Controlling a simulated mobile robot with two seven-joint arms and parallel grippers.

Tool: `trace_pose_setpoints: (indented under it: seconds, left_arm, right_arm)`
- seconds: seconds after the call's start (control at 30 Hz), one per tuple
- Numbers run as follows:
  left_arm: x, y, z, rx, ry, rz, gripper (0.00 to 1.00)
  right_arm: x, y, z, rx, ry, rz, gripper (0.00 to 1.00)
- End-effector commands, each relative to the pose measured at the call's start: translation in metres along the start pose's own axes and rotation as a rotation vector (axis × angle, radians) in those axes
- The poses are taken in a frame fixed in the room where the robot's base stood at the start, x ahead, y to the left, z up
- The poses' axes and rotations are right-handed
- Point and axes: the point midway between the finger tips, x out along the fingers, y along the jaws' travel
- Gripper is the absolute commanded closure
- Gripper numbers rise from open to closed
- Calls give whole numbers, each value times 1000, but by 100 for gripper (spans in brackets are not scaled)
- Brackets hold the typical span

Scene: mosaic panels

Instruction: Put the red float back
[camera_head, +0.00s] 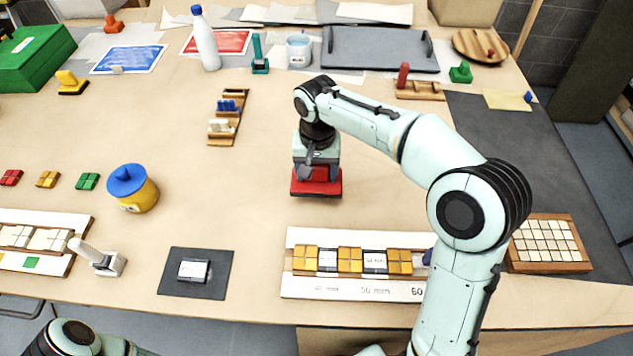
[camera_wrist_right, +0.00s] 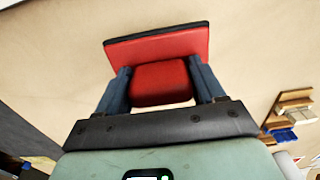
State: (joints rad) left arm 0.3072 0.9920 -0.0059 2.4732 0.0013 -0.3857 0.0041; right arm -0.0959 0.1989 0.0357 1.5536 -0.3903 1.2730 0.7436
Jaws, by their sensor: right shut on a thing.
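The red float (camera_head: 317,188) has a flat red plate with a dark face and a red block handle. It is in the middle of the table in the head view, under my right gripper (camera_head: 317,168). In the right wrist view the two fingers of the gripper (camera_wrist_right: 162,88) are shut on the handle of the float (camera_wrist_right: 155,48), one on each side. I cannot tell whether the plate touches the table. My left arm shows only as a piece at the bottom left of the head view; its gripper is out of view.
A wooden rack (camera_head: 227,117) stands left of the float. A white panel with orange tiles (camera_head: 290,280) lies at the front. A yellow pot with a blue lid (camera_head: 145,197) stands left. A grey tray (camera_head: 375,55) and a white bottle (camera_head: 206,45) are at the back. Table around the float is clear.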

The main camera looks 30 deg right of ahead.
Motion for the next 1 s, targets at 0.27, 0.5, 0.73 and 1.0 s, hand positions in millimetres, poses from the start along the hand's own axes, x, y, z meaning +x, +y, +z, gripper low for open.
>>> trace_pose_setpoints:
  seconds: [0.27, 0.5, 0.73, 1.0]
  left_arm:
    - [6, -3, 1, -1, -2, -1, 57]
    - [6, -2, 1, -1, -2, -1, 57]
    - [9, -4, 1, -1, -3, -1, 57]
    - [8, -3, 1, -1, -3, -1, 57]
  right_arm:
    - [39, 0, 1, 0, -2, 2, 56]
    - [42, 0, 0, 0, 1, 0, 56]
    - [47, 0, 0, 0, 0, 0, 56]
    - [46, 0, 0, 0, -1, 1, 6]
